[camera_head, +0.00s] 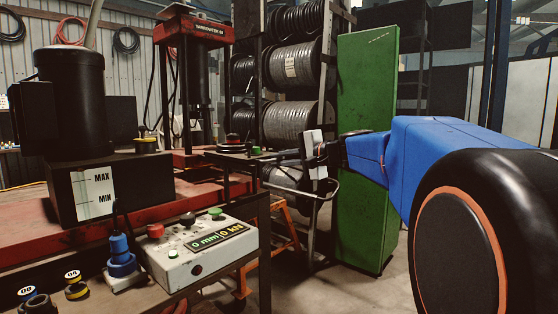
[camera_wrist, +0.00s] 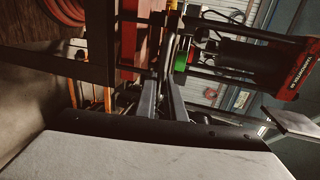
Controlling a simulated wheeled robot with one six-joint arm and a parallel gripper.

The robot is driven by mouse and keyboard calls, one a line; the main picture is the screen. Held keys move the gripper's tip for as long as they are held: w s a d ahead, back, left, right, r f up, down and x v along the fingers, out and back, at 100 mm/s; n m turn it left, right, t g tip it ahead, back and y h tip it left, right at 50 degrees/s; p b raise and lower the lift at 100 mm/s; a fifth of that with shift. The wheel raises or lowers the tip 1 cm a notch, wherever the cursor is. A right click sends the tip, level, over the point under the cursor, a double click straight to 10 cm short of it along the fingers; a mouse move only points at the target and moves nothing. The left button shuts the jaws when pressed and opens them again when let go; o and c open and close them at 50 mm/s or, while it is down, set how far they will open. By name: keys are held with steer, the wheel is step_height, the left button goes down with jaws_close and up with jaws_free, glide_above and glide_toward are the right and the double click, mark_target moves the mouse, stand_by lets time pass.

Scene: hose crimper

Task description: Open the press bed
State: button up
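The press (camera_head: 195,30) is a red frame with a dark column, standing left of centre in the head view; it also shows sideways in the wrist view (camera_wrist: 290,70). Its bed (camera_head: 190,158) is the low red and dark part at the column's foot. A grey bent rod, like a handle (camera_wrist: 169,48), lies just beyond my fingertips in the wrist view. My gripper (camera_head: 283,156) reaches left toward the bed's right end. In the wrist view its two grey fingers (camera_wrist: 163,85) stand apart with a gap. Whether they touch the rod cannot be told.
A control box (camera_head: 200,250) reading 0 mm and 0 kN stands on the front bench, with a blue fitting (camera_head: 121,257) beside it. A black pump unit (camera_head: 75,100) stands at left. A green cabinet (camera_head: 365,130) and hose reels (camera_head: 297,65) are behind my arm.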

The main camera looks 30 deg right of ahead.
steer(key=o, duration=0.4)
steer(key=v, duration=1.7)
steer(key=shift+s+d, duration=0.15)
